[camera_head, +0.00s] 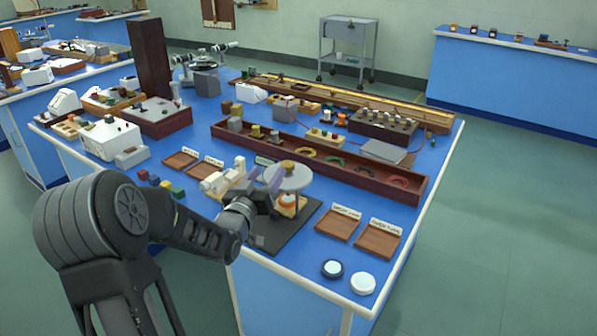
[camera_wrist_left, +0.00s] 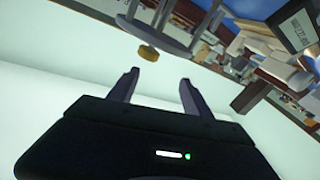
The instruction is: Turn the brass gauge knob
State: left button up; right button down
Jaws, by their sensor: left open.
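The brass knob (camera_head: 288,165) is a small yellow-gold round piece at the top of a pale grey disc-shaped gauge (camera_head: 292,181), which stands on a dark base mat (camera_head: 287,232). My left gripper (camera_head: 271,178) is at the left side of the gauge in the head view and partly overlaps it. In the left wrist view, the tilted picture shows the brass knob (camera_wrist_left: 148,53) just beyond the fingertips, nearer the left finger. My left gripper (camera_wrist_left: 160,76) is open there, with nothing between its fingers and a visible space to the knob. My right gripper is not in view.
A long dark-red tray (camera_head: 330,166) with coloured rings lies behind the gauge. Labelled wooden trays (camera_head: 338,223) and two round pucks (camera_head: 333,268) are to the right. Coloured blocks (camera_head: 166,185) and a cream-coloured device (camera_head: 222,181) are to the left.

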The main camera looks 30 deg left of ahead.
aim_at(288, 163)
pick_arm(q)
jog(key=m, duration=0.1)
jog(key=d+m+h, duration=0.1)
jog(key=d+f+m, duration=0.1)
jog(key=shift+w+d+m+h, duration=0.2)
jog(key=shift+w+m+h, duration=0.1)
jog(key=shift+w+a+p, duration=0.2)
jog(key=shift+w+a, duration=0.05)
jog(key=shift+w, duration=1.05)
jog(key=shift+w+a+p, duration=0.25)
jog(key=shift+w+a, duration=0.05)
jog(key=shift+w, duration=1)
jog(key=shift+w+a+p, duration=0.2)
jog(key=shift+w+a, duration=0.05)
jog(key=shift+w, duration=1.05)
grip_shut()
